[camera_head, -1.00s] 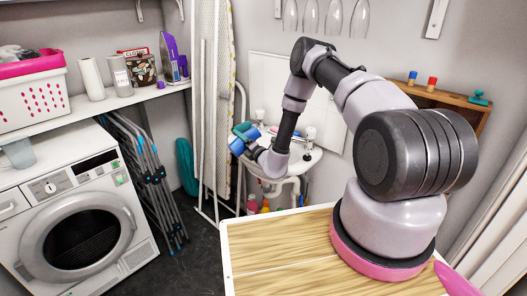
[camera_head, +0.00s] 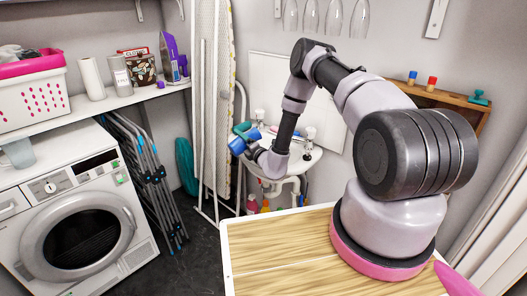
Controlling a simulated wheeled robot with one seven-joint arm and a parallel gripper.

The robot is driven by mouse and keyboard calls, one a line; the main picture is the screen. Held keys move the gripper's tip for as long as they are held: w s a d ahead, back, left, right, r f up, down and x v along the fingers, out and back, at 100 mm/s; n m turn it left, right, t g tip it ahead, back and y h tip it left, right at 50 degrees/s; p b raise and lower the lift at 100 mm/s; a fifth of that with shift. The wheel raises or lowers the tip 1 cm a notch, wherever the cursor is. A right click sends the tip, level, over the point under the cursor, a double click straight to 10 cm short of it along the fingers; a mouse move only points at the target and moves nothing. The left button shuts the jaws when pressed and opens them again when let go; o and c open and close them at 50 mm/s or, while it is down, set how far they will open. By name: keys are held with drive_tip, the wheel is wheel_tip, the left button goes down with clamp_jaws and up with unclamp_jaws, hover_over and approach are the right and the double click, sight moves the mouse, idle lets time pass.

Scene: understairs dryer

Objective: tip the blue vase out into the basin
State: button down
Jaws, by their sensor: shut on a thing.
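The blue vase (camera_head: 237,146) is small in the camera view, held at the end of my arm, left of the basin. It looks tilted, but its mouth and contents are too small to make out. My gripper (camera_head: 243,137) is shut on it; a teal part shows just above. The white basin (camera_head: 309,159) is on the back wall, partly hidden by my forearm. The vase appears in front of and left of the basin rim in the picture; I cannot tell whether it is over the bowl.
An ironing board (camera_head: 214,85) stands upright just left of the vase. A folded drying rack (camera_head: 155,185) leans by the dryer (camera_head: 85,225). Several bottles (camera_head: 265,203) stand below the basin. A wooden shelf (camera_head: 440,97) is on the right wall.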

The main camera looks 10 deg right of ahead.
drive_tip(key=shift+w+d+r+m, duration=0.3)
drive_tip(key=shift+d+r+m, duration=0.25)
drive_tip(key=shift+m, duration=0.35)
drive_tip(key=shift+w+d+f+m+p, duration=0.1)
drive_tip(key=shift+d+f+m+p, duration=0.1)
drive_tip(key=shift+m, duration=0.35)
drive_tip(key=shift+d+f+m+p, duration=0.1)
drive_tip(key=shift+m+p, duration=0.15)
drive_tip(key=shift+m, duration=0.35)
drive_tip(key=shift+w+d+f+m+p, duration=0.1)
drive_tip(key=shift+m+p, duration=0.1)
drive_tip(key=shift+m, duration=0.35)
idle(1.4)
